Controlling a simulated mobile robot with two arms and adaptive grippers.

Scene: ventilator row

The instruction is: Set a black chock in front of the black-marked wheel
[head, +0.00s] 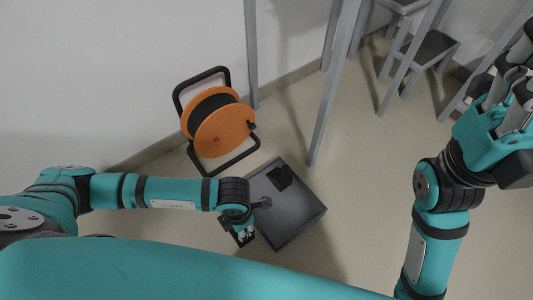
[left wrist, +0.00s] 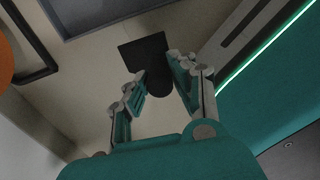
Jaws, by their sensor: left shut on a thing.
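My left gripper (head: 245,238) is low by the left front edge of a dark grey tray. In the left wrist view, the fingers of my left gripper (left wrist: 158,88) are closed around a black chock (left wrist: 148,55), with its flat, wide part sticking out past the fingertips. Another black chock (head: 280,177) lies in the tray, toward its back. My right gripper (head: 508,82) is raised at the right edge of the head view, far from the tray; its finger opening is unclear. No black-marked wheel shows in either view.
The grey tray (head: 313,209) is on the beige floor; its rim also shows in the left wrist view (left wrist: 80,25). An orange cable reel (head: 222,130) on a black frame stands behind it by the wall. Grey metal legs (head: 335,80) and a step stool (head: 430,48) stand behind right.

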